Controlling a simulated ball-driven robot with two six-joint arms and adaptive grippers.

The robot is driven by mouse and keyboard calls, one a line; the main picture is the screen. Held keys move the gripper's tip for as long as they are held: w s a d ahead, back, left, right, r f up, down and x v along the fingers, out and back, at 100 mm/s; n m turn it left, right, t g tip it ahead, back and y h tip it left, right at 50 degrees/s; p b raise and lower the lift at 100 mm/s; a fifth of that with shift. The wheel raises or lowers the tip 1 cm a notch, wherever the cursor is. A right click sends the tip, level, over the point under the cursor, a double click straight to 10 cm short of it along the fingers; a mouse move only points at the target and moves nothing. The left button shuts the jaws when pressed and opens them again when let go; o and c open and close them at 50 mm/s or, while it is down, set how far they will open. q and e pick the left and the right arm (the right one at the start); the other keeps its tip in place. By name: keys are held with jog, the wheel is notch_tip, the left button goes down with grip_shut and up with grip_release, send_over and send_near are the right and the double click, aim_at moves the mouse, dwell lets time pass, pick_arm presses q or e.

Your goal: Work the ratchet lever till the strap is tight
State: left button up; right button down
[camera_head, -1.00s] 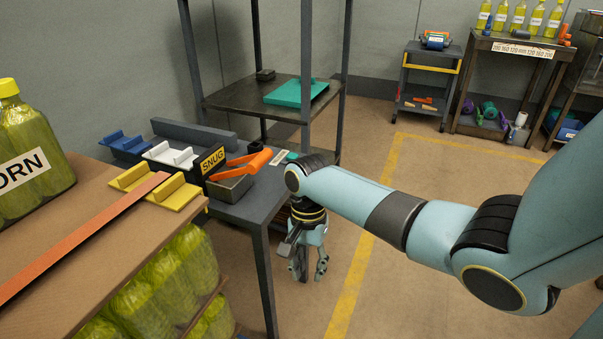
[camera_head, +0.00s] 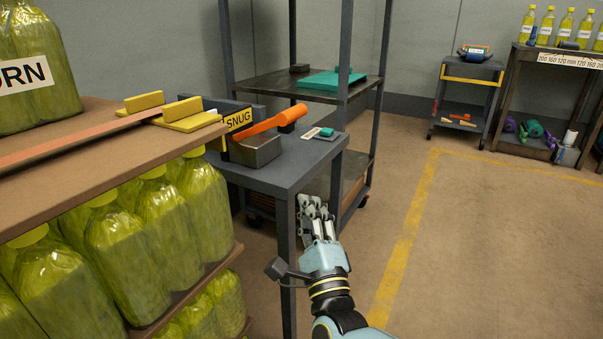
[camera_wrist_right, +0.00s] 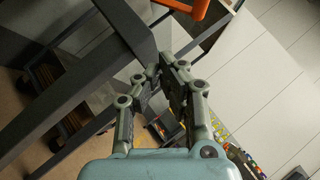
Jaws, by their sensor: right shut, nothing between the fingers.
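The ratchet's orange lever (camera_head: 270,122) slants up to the right out of a grey housing (camera_head: 257,150) on the dark table, beside a yellow SNUG sign (camera_head: 238,119). The lever also shows at the top edge of the right wrist view (camera_wrist_right: 187,8). The orange strap (camera_head: 80,140) runs along the brown pallet top to a yellow corner piece (camera_head: 185,114). Whether it is slack I cannot tell. My right gripper (camera_head: 315,205) is shut and empty, pointing away from me, below and right of the lever, beside the table's right side. It is clear of the lever. My left gripper is out of view.
The dark table (camera_head: 285,178) and its leg stand close by my right gripper. Wrapped yellow-green bottles (camera_head: 130,235) fill the pallet at left. A shelf rack with a teal tray (camera_head: 331,80) stands behind. The floor at right (camera_head: 480,240) is open.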

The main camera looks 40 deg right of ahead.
aim_at(269, 124)
jog(key=w+d+r+m+h+b, duration=0.1)
jog(key=w+r, duration=0.1)
jog(key=r, duration=0.1)
jog(key=w+d+r+m+h+b, duration=0.1)
jog(key=w+d+r+m+h, duration=0.1)
jog(key=w+r, duration=0.1)
jog(key=w+d+r+m+h+b, duration=0.1)
jog(key=w+d+r+h, duration=0.1)
jog(key=r, duration=0.2)
jog(key=shift+w+d+m+g, duration=0.1)
jog(key=shift+w+m+g, duration=0.2)
jog(key=shift+w+m, duration=0.1)
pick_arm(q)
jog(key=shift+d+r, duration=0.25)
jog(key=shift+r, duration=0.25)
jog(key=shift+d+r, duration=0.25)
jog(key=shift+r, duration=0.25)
pick_arm(e)
jog(key=shift+r, duration=0.1)
jog(key=shift+r, duration=0.1)
